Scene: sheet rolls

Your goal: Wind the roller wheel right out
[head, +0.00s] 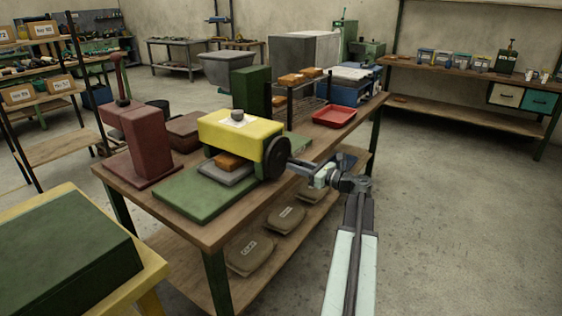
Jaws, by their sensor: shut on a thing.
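The sheet-roll machine has a yellow housing (241,133) and stands on a green base plate (190,193) on the workbench. The black roller wheel (277,158) is on the right side of the housing. My gripper (296,163) reaches in from the right at the wheel's right side. It is shut on the wheel, seemingly at its handle, which the fingers mostly hide. An orange block (228,161) sits on a grey piece under the front of the yellow housing.
A dark red press (140,135) stands left of the machine. A red tray (334,116) and a wire rack (300,95) are behind it. A yellow-edged table (150,265) with a green top is at front left. The floor (450,230) at right is clear.

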